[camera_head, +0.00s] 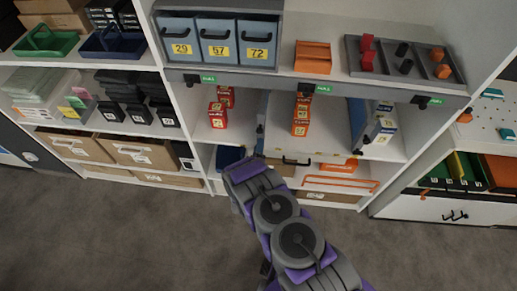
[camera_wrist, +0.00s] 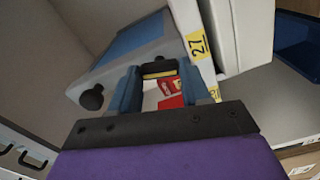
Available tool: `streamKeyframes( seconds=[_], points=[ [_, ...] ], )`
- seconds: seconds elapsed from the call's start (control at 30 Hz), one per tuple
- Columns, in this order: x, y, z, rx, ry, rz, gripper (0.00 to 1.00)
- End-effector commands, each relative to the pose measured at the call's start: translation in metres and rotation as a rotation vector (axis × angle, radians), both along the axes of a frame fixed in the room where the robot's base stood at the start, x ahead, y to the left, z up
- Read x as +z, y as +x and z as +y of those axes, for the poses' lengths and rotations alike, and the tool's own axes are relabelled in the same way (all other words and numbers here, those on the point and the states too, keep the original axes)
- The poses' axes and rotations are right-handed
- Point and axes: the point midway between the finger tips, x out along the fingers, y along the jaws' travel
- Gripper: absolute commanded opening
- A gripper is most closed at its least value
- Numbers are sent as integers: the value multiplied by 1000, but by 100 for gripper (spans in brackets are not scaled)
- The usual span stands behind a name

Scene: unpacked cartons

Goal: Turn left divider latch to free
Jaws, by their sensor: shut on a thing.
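My gripper (camera_wrist: 158,85) is at the lower end of this divider. In the wrist view its two blue fingers are closed on a small yellow and black piece (camera_wrist: 159,71), which looks like the left divider latch. The fingers hide part of it, so I cannot tell how it is turned.
Red boxes (camera_head: 218,115) stand left of the divider and orange boxes (camera_head: 301,115) right of it. A right divider (camera_head: 364,120) stands further right. A blue and grey panel with a black knob (camera_wrist: 91,97) is close beside my fingers. Open floor (camera_head: 110,230) lies in front.

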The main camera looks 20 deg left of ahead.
Motion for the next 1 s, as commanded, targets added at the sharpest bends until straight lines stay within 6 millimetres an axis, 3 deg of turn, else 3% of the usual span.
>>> streamKeyframes(
  seconds=[0.4,1.0],
  points=[
    [-4,-1,1,3,-225,-49,16],
    [-6,-1,0,3,-274,-56,16]
  ],
)
